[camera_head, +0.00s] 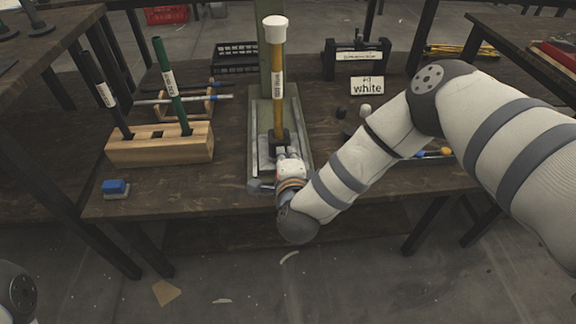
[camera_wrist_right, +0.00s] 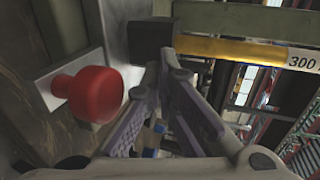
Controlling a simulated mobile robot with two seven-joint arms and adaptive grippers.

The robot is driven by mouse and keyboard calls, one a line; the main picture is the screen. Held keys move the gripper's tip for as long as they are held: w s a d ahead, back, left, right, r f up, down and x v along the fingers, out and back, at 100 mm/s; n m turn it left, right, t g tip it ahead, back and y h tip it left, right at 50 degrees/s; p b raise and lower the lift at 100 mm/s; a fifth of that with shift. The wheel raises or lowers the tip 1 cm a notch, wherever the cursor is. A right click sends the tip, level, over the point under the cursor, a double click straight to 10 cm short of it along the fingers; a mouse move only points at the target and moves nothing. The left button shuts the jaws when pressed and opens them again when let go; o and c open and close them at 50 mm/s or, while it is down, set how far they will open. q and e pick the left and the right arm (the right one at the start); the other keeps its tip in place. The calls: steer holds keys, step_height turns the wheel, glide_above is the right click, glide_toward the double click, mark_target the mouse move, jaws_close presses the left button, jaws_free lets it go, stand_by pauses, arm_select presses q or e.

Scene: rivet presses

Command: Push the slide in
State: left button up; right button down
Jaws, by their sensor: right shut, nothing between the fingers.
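The press base (camera_head: 252,112) is a long grey tray on the bench, with a pale metal slide plate on it. A black block (camera_head: 279,138) stands in it and holds an upright yellow tube (camera_head: 278,95) with a white cap. My right gripper (camera_head: 286,154) is shut and empty at the near side of the block. In the right wrist view its fingertips (camera_wrist_right: 170,62) are just at the black block (camera_wrist_right: 150,40); I cannot tell whether they touch. A red knob (camera_wrist_right: 96,94) on a metal plate is beside the fingers. My left gripper is not in view.
A wooden block (camera_head: 160,150) with dark and green tubes stands at the left. A blue and grey item (camera_head: 115,188) lies near the front edge. A "white" sign (camera_head: 367,86) and a black fixture (camera_head: 357,60) stand behind right. The bench front left of the press is mostly clear.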

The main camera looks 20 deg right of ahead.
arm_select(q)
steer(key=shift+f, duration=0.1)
arm_select(e)
steer(key=shift+w+d+f, duration=0.1)
steer(key=shift+w+f, duration=0.05)
steer(key=shift+w, duration=0.35)
steer(key=shift+w, duration=0.1)
